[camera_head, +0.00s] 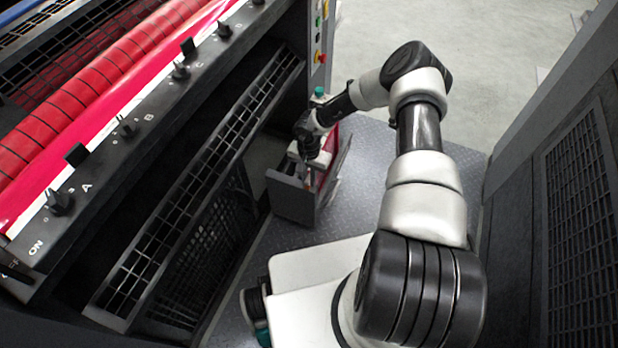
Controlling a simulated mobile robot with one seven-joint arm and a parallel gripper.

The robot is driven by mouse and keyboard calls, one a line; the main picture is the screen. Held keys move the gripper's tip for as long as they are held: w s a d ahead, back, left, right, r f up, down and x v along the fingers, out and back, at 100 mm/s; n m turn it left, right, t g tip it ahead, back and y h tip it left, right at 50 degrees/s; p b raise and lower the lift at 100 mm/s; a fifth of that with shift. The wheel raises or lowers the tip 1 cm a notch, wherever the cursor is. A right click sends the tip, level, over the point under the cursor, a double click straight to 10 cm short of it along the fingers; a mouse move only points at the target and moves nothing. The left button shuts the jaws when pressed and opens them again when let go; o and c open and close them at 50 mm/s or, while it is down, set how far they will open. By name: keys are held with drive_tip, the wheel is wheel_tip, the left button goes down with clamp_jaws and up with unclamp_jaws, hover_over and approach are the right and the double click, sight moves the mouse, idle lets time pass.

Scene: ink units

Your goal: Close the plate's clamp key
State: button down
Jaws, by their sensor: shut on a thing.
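A dark rail runs along the press front, marked ON, A, B and further letters. Several small black knobs or keys stand on it, such as one near A (58,203) and one further along (180,70). I cannot tell which is the clamp key. A glossy pink-red sheet (110,122), perhaps the plate, lies behind the rail beside a red roller (85,90). My gripper (307,172) points down, well right of the rail, over a grey open-topped box. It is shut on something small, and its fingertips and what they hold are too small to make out.
The grey box (290,198), with red inside, stands on the chequered metal floor (375,150) beside the press. Black grilles (190,210) line the press's lower front. A dark cabinet (560,140) bounds the right. Buttons (320,30) sit on the press's end. Pale floor beyond is clear.

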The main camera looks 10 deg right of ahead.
sight(309, 177)
drive_tip(key=shift+n, duration=0.3)
drive_tip(key=c, duration=1.7)
unclamp_jaws()
drive_tip(key=shift+r, duration=0.15)
wheel_tip(309, 177, up, 17)
drive_tip(key=p, duration=0.4)
drive_tip(key=shift+r, duration=0.1)
